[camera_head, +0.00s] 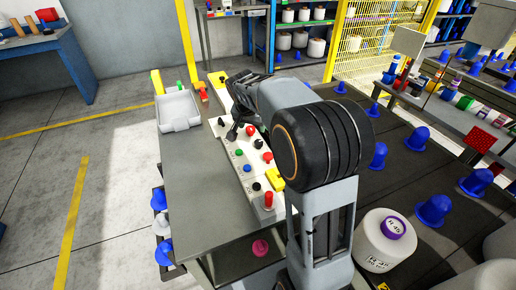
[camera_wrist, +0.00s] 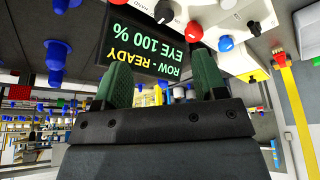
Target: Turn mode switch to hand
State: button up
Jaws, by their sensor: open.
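A pale control panel (camera_head: 247,184) with coloured buttons lies along the right side of a grey table. In the wrist view a black knob (camera_wrist: 164,12) sits at the top edge beside printed lettering that seems to read HAND, upside down. Its pointer direction cannot be made out. A second black knob (camera_wrist: 254,28) is to its right. My gripper (camera_head: 235,131) is over the panel in the head view, partly hidden by my arm. In the wrist view its green fingers (camera_wrist: 163,80) are apart with nothing between them, and the knobs lie beyond the tips.
A dark display (camera_wrist: 140,48) reads ROW - READY, EYE 100 %, upside down. Red (camera_wrist: 225,44) and blue (camera_wrist: 196,32) buttons are close by. A grey tray (camera_head: 178,110) stands on the table's far left. Blue cones (camera_head: 415,138) stand on the dark surface at right.

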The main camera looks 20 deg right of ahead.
aim_at(258, 142)
jog(key=shift+m, duration=0.4)
jog(key=x, duration=0.5)
jog(key=w+x, duration=0.1)
jog(key=x, duration=0.4)
jog(key=b+x, duration=0.1)
jog(key=x, duration=0.5)
jog(key=shift+w+d+r, duration=0.2)
jog(key=shift+w+d, duration=0.05)
jog(key=shift+c, duration=0.5)
jog(key=c, duration=0.8)
